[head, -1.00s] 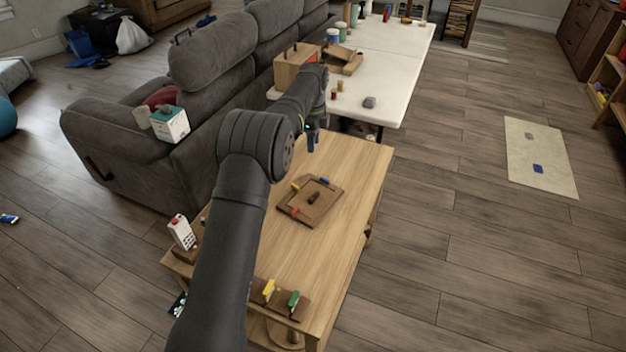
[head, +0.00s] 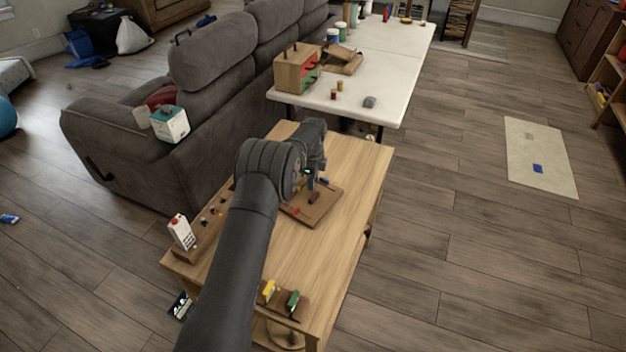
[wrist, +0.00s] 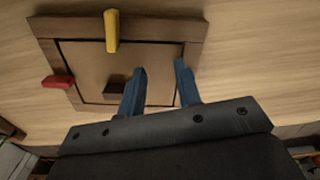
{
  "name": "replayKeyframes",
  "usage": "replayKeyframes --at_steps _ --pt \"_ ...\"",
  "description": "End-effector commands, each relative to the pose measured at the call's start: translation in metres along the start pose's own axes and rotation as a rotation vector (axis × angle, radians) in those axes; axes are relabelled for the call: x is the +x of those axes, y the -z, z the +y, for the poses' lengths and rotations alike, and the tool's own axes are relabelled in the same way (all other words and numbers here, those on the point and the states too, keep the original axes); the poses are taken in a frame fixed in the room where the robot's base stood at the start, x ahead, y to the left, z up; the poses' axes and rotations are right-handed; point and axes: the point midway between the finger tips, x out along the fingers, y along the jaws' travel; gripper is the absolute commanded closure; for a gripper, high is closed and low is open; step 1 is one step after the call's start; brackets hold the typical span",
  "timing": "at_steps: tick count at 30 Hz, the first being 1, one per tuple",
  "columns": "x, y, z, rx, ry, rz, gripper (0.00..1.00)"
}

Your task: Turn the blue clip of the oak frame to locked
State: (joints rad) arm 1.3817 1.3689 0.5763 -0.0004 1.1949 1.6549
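The oak frame (head: 322,213) lies flat on the wooden table, and its border shows in the wrist view (wrist: 50,27). The blue clip (head: 325,181) is at the frame's far edge in the head view; I cannot make it out apart from my blue fingers in the wrist view. A yellow clip (wrist: 111,32) crosses the top border, and a red clip (wrist: 58,81) sticks out on the left. My gripper (wrist: 160,67) is above the frame's right part, fingers apart, with nothing visible between them. It is close beside the blue clip in the head view (head: 312,183).
A dark block (wrist: 115,88) sits on the frame's panel. A white carton (head: 181,232) and a wooden strip with knobs stand on the table's left. A holder with yellow and green clips (head: 281,298) is at the near end. The table's right side is clear.

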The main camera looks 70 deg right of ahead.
Motion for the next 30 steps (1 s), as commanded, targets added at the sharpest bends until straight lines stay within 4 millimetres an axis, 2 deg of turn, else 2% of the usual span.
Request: replayKeyframes --at_steps 8,13,18,22,23,30 --pt "0.0020 0.0000 0.0001 0.000 0.000 0.000 0.69" --pt "0.0019 0.0000 0.0001 0.000 0.000 0.000 1.00" --pt "0.0018 0.0000 0.0002 0.000 -0.001 0.000 0.98" --pt "0.0018 0.0000 0.0002 0.000 -0.001 0.000 0.73" --pt "0.0018 0.0000 0.0002 0.000 -0.001 0.000 0.69" --pt "0.0015 0.0000 0.0002 0.000 -0.001 0.000 0.69"
